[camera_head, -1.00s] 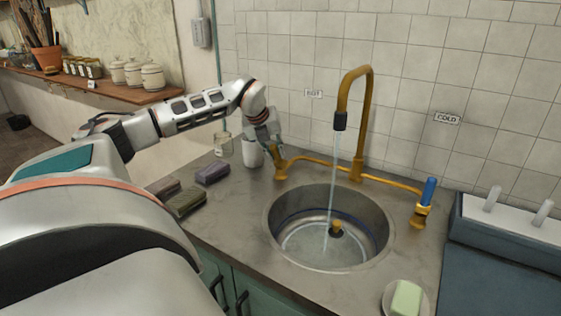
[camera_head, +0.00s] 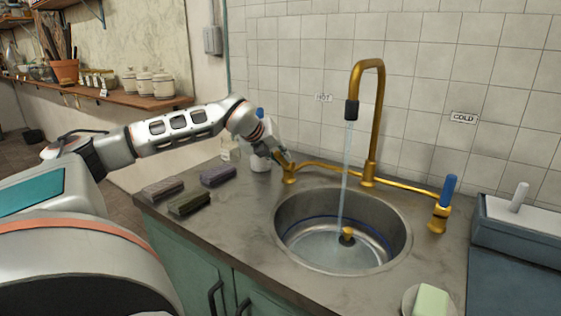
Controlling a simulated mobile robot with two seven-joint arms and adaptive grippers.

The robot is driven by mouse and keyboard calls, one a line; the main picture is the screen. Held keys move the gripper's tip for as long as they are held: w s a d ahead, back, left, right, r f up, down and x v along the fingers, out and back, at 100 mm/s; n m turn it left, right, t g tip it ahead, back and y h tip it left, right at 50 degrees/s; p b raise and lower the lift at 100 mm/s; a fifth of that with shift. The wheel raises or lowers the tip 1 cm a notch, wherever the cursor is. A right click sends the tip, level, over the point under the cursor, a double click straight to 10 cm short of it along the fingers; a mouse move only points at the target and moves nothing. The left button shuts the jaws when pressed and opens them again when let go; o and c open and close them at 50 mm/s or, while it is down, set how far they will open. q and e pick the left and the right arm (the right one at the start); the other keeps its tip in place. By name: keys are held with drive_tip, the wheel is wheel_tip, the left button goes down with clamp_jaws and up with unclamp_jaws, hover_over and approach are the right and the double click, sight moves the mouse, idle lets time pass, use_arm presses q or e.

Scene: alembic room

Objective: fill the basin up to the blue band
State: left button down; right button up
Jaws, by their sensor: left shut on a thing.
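The round steel basin (camera_head: 398,262) is set in the counter, with a dark blue band (camera_head: 385,241) around its inner wall. A shallow pool of clear water (camera_head: 320,247) lies in it, its surface below the band. A brass-topped plug (camera_head: 347,234) shows at the bottom. Water (camera_head: 346,165) runs in a thin stream from the brass spout (camera_head: 378,100). My left gripper (camera_head: 283,158) is shut on the handle of the hot tap (camera_head: 289,176); the handle is mostly hidden by the fingers. The blue-handled cold tap (camera_head: 443,203) stands upright at the right. My right gripper is not in view.
Dark sponges or bars (camera_head: 188,203) lie on the counter left of the basin. A white container (camera_head: 260,163) stands behind my left gripper. Green soap on a dish (camera_head: 431,302) is at front right. A blue-grey rack (camera_head: 520,240) stands at the right.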

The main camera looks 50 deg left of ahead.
use_arm(q)
drive_tip(key=c, duration=1.9)
unclamp_jaws()
drive_tip(key=shift+r, duration=0.1)
drive_tip(key=v, duration=1.2)
